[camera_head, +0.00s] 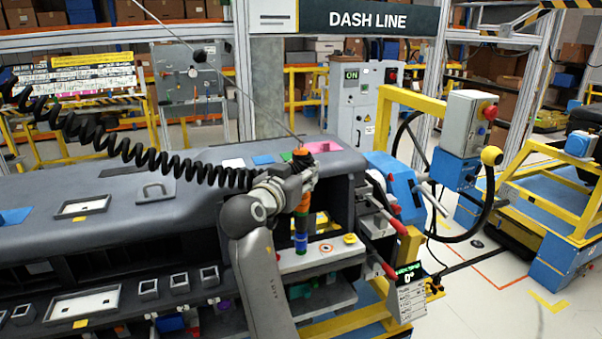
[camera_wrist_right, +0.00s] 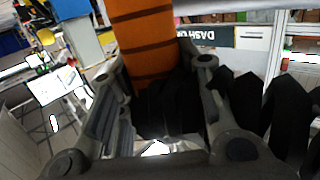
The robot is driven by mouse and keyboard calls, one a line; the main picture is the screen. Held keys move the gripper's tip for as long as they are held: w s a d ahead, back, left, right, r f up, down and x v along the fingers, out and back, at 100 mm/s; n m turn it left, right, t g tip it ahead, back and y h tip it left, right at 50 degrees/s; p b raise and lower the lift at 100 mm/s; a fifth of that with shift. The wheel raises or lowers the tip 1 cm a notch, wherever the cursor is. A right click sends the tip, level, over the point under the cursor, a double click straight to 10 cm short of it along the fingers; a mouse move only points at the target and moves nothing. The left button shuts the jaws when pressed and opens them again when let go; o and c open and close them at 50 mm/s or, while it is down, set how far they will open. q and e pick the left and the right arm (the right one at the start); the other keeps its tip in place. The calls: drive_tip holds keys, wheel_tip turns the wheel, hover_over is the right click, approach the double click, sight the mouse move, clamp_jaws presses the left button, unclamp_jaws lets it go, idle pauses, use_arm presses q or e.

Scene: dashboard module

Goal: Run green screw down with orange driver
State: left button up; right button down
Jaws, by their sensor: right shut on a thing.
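The orange driver (camera_head: 302,202) stands about upright at the right end of the dashboard, with a dark lower part and a blue band (camera_head: 301,243) near its bottom. My right gripper (camera_head: 300,180) is shut on its upper body. In the right wrist view the orange driver body (camera_wrist_right: 145,45) shows between the fingers. The driver's lower end is over or at a light grey strip (camera_head: 340,250); I cannot tell whether it touches. I cannot make out the green screw; the driver may hide it. My left gripper is not in view.
A black coiled cable (camera_head: 120,150) runs from the left to the driver area. The grey dashboard (camera_head: 120,210) fills the left. A yellow knob (camera_head: 350,239) and an orange ring mark (camera_head: 326,248) lie right of the driver. A small display (camera_head: 409,275) reads 0°.

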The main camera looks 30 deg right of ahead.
sight(299, 159)
drive_tip(key=shift+f+b, duration=0.55)
drive_tip(key=shift+f, duration=0.1)
idle(1.0)
drive_tip(key=shift+s+f+b, duration=0.1)
drive_tip(key=shift+f+b, duration=0.5)
drive_tip(key=shift+b, duration=0.65)
idle(3.2)
idle(0.3)
drive_tip(key=shift+d+r+p, duration=0.1)
drive_tip(key=shift+r+p, duration=0.4)
drive_tip(key=shift+r, duration=0.15)
drive_tip(key=shift+r+p, duration=1.5)
drive_tip(key=shift+r, duration=1.05)
